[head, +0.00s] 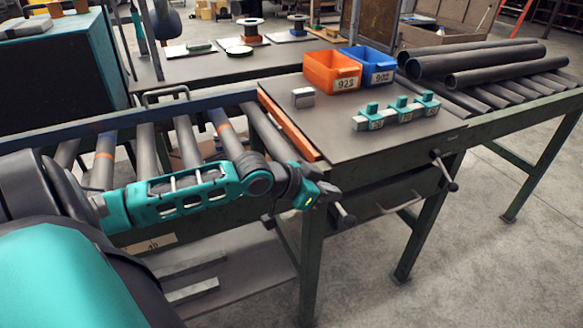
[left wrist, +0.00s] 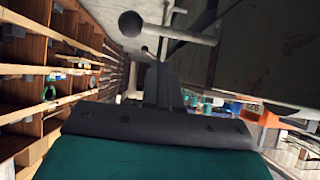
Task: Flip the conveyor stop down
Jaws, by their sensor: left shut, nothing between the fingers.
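The conveyor stop, an orange bar (head: 290,128), stands across the end of the roller conveyor, along the table's left edge, and looks raised. A lever with a dark knob (head: 344,217) sticks out at the front corner just below it. My left gripper (head: 328,194) is shut and empty, close to this lever at the front of the frame; I cannot tell whether they touch. In the left wrist view, a lever with a dark ball knob (left wrist: 131,24) lies beyond the shut fingers (left wrist: 163,85). My right gripper is not in view.
A grey table (head: 400,150) holds an orange bin (head: 331,72), a blue bin (head: 369,66), a small grey block (head: 303,97) and a teal clamp row (head: 395,112). Dark pipes (head: 470,62) lie on rollers behind. Another knobbed lever (head: 445,172) juts from the table front. The floor ahead is clear.

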